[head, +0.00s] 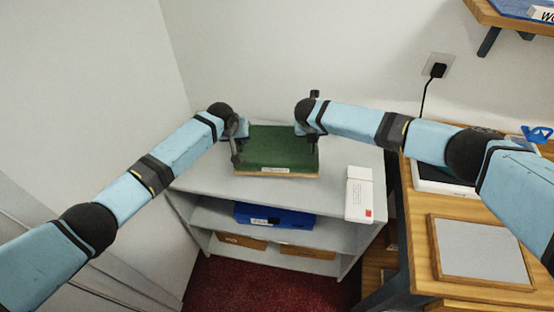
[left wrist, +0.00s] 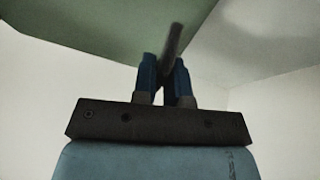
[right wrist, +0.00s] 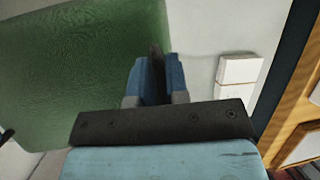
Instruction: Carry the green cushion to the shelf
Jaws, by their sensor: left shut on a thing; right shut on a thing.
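The green cushion (head: 278,145) is a flat green block with a tan lower edge and a small pale label on its front. It is over the top board of the grey shelf (head: 210,182); I cannot tell if it touches the board. My left gripper (head: 238,135) is shut at its left side and my right gripper (head: 309,122) is shut at its right side. In the left wrist view the cushion (left wrist: 100,25) fills the top. In the right wrist view it (right wrist: 80,75) fills the left. A dark strip shows at the fingers in both wrist views.
White boxes (head: 359,194) stand at the right of the shelf top. A blue box (head: 272,215) and brown boxes (head: 308,252) sit on lower levels. A wooden desk (head: 420,262) with a framed grey panel (head: 480,252) is at right. A wall shelf (head: 510,22) is above.

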